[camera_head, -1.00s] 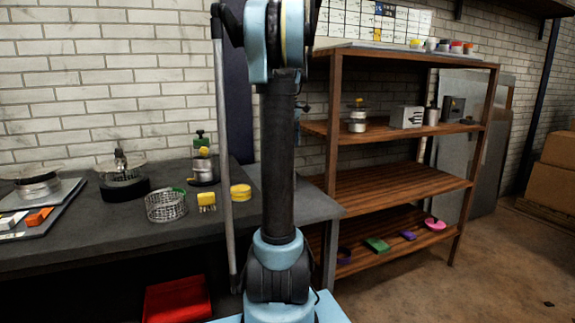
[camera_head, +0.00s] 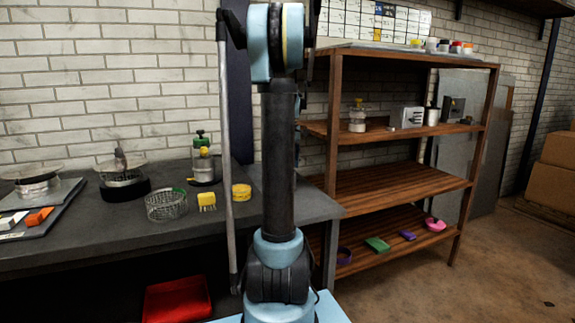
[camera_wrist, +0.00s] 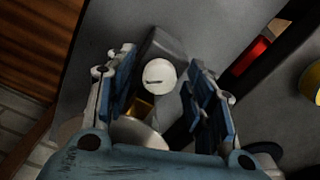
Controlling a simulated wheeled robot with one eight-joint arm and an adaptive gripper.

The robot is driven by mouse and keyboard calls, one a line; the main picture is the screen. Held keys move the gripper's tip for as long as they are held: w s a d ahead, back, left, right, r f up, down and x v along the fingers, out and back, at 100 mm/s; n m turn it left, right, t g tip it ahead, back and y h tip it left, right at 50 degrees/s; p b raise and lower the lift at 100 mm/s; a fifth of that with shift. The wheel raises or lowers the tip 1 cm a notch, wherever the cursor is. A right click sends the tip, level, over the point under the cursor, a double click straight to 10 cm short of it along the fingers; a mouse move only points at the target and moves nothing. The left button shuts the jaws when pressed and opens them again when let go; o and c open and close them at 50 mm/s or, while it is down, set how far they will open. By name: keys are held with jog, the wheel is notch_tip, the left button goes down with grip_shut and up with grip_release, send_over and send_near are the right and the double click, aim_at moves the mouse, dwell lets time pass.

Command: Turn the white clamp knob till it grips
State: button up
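The white clamp knob (camera_wrist: 159,74), round with a dark slot across its face, shows near the middle of the wrist view. A grey angular part lies behind and beside it, with a brassy piece below. My gripper (camera_wrist: 160,82) has its blue-padded fingers on the left and right of the knob, with gaps visible, so it looks open. A pale rounded surface (camera_wrist: 138,132) below is partly hidden by my gripper. In the head view I cannot make out the knob or my fingers; my own arm blocks part of the bench.
The dark bench (camera_head: 100,236) carries a wire mesh basket (camera_head: 166,205), a yellow round tin (camera_head: 241,192), a yellow brush (camera_head: 207,200) and a green-topped burner-like item (camera_head: 203,165). A wooden shelf rack (camera_head: 400,184) stands right. A red bin (camera_head: 176,301) sits below the bench.

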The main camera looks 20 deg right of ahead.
jog(key=c, duration=1)
jog(key=shift+m, duration=0.3)
jog(key=m, duration=0.3)
jog(key=shift+a+m, duration=0.1)
jog(key=shift+m, duration=1.9)
jog(key=o, duration=1.1)
jog(key=shift+c, duration=0.2)
